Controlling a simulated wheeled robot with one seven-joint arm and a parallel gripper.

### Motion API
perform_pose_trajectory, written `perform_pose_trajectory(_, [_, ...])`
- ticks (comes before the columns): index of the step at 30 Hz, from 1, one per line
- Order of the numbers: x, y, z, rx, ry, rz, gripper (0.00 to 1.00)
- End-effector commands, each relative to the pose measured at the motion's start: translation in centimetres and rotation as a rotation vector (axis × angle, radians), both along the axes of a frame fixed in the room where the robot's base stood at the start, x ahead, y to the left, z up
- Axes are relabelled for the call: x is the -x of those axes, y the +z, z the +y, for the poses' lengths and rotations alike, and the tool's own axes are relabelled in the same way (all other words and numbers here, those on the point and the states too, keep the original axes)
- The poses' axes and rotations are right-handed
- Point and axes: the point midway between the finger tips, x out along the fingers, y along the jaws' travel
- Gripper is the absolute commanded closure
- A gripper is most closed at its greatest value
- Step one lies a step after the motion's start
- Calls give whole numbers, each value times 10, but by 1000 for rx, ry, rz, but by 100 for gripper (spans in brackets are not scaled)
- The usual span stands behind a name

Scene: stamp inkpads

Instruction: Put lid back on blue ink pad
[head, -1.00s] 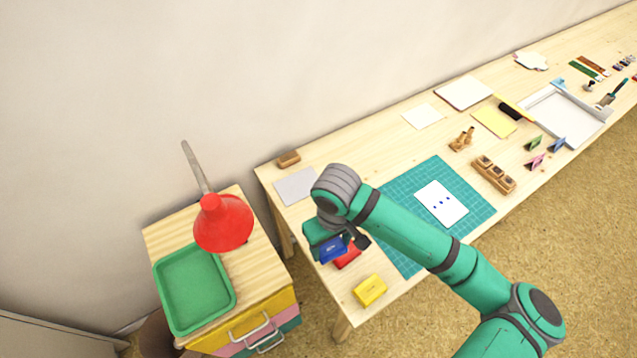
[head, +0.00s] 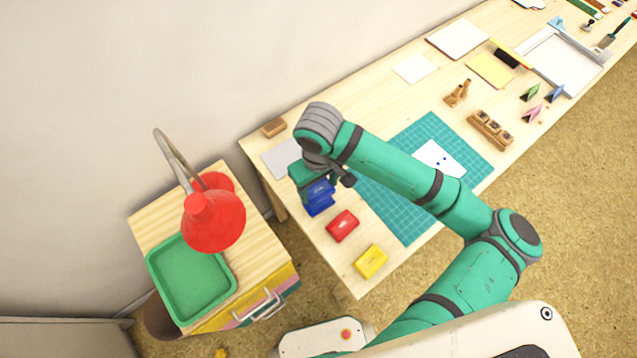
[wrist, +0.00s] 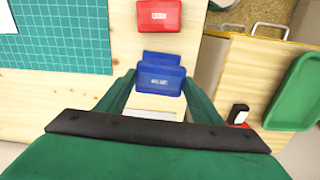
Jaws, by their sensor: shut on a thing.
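My gripper (wrist: 160,84) is shut on the blue lid (wrist: 160,79), with one finger at each side of it. The lid also shows below my gripper in the head view (head: 319,188). The open part of the blue ink pad (wrist: 161,57) lies under and just beyond the lid in the wrist view, partly covered by it. In the head view its blue edge (head: 320,209) shows just below the lid. I cannot tell whether lid and pad touch.
A red ink pad (head: 342,226) and a yellow one (head: 371,261) lie nearer the table's front edge. A green cutting mat (head: 405,225) is to the right. A red lamp (head: 213,218) and green tray (head: 190,312) stand on the left cabinet.

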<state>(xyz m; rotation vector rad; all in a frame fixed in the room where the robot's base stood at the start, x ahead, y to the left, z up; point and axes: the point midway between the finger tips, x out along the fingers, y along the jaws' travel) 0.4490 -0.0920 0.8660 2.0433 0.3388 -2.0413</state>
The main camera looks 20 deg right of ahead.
Motion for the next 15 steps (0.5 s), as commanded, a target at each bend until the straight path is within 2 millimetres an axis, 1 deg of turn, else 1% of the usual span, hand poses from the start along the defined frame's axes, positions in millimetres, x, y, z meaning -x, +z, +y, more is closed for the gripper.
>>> perform_pose_trajectory(15, [0,-41,0,0,0,2,61])
